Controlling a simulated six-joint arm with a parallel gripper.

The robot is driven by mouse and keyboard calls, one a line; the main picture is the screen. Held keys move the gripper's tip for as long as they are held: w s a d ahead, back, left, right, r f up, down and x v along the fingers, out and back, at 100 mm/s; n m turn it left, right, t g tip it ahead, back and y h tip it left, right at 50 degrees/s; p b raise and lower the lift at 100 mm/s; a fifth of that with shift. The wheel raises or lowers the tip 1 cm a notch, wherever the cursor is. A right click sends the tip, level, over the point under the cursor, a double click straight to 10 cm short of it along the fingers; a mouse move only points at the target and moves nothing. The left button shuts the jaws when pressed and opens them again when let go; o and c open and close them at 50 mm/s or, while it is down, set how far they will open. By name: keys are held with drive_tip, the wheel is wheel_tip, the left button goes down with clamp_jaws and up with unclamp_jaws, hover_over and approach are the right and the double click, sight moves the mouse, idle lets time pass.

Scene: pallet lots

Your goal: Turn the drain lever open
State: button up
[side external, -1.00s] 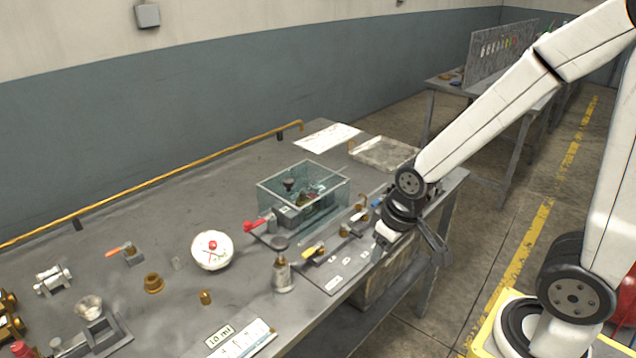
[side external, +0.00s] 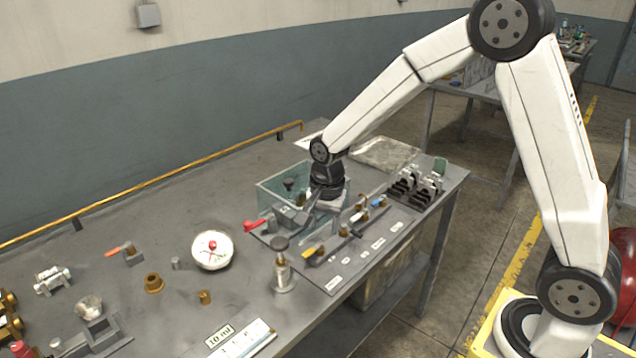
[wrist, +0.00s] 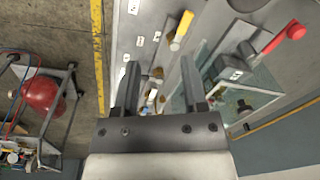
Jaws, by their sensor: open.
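A red-handled lever (side external: 254,224) sits at the near left corner of the clear glass box (side external: 268,196). It also shows at the upper right of the wrist view (wrist: 286,38). A yellow-handled lever (side external: 313,250) and a blue-handled one (side external: 378,202) sit on the labelled grey panel (side external: 333,282); the yellow one also shows in the wrist view (wrist: 182,30). The labels are too small to read, so I cannot tell which is the drain lever. My gripper (wrist: 160,66) is open and empty, beside the glass box and above the panel. It hides part of the box in the side view.
A metal post with a round knob (side external: 282,265) stands left of the panel. A white round gauge (side external: 212,250) lies further left. Black clamp-like parts (side external: 415,187) stand at the panel's right end.

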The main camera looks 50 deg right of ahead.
sight(308, 251)
drive_tip(key=w+m, duration=0.1)
drive_tip(key=w+f+m, duration=0.1)
drive_tip(key=w+m, duration=0.2)
drive_tip(key=m, duration=0.1)
drive_tip(key=shift+w+a+f+g, duration=0.15)
drive_tip(key=shift+w+f+g, duration=0.05)
drive_tip(key=shift+f+g, duration=0.2)
drive_tip(key=shift+f, duration=3.85)
clamp_jaws()
